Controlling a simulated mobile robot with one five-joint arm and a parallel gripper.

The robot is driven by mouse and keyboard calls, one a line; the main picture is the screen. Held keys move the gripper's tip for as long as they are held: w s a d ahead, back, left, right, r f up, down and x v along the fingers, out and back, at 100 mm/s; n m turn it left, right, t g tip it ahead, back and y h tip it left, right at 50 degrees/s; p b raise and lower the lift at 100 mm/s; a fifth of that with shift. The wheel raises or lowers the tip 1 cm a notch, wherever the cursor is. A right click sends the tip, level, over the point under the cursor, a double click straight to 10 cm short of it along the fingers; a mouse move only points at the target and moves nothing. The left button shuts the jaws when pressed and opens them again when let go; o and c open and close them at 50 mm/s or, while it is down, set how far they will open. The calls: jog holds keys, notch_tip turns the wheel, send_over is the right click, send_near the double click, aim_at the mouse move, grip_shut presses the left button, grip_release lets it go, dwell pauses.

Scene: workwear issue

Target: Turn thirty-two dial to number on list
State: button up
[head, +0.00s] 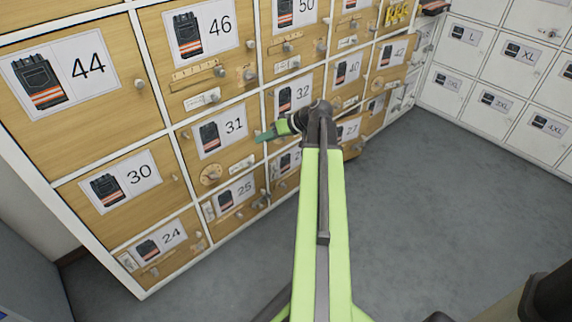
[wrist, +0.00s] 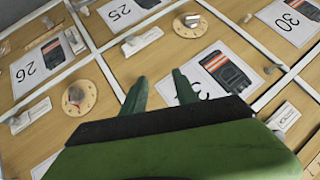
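The thirty-two door (head: 291,97) has a white picture label and is partly hidden by my arm in the head view. A round wooden dial (wrist: 88,98) with a grey knob and small marks shows at left in the wrist view; by its place it looks like the thirty-two dial. In the head view my gripper hides that spot. My gripper (head: 264,136) is close to the doors, and in the wrist view its green fingers (wrist: 159,80) are apart with nothing between them. They are to the right of the dial, not touching it. No list can be made out.
Door 31 (head: 222,131) has a similar dial (head: 210,174), also at the top of the wrist view (wrist: 177,27). Doors 30 (head: 121,187) and 25 (head: 232,194) are near. Knobs and white slips stick out from several doors. White lockers (head: 491,98) stand at right; grey floor (head: 440,200) is clear.

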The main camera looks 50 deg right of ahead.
jog(key=s+d+f+t+h+b, duration=0.1)
jog(key=s+d+f+t+b, duration=0.15)
jog(key=d, duration=0.35)
jog(key=s+d+f+m+t+h+b, duration=0.1)
jog(key=s+d+f+b, duration=0.1)
jog(key=s+d+b, duration=0.3)
jog(key=s+d+f+t+h+b, duration=0.1)
jog(key=s+d+f+b, duration=0.15)
jog(key=d, duration=0.45)
jog(key=b+x, duration=0.5)
jog(key=x, duration=1.2)
jog(key=shift+d+r, duration=0.15)
jog(key=shift+d, duration=0.1)
grip_shut()
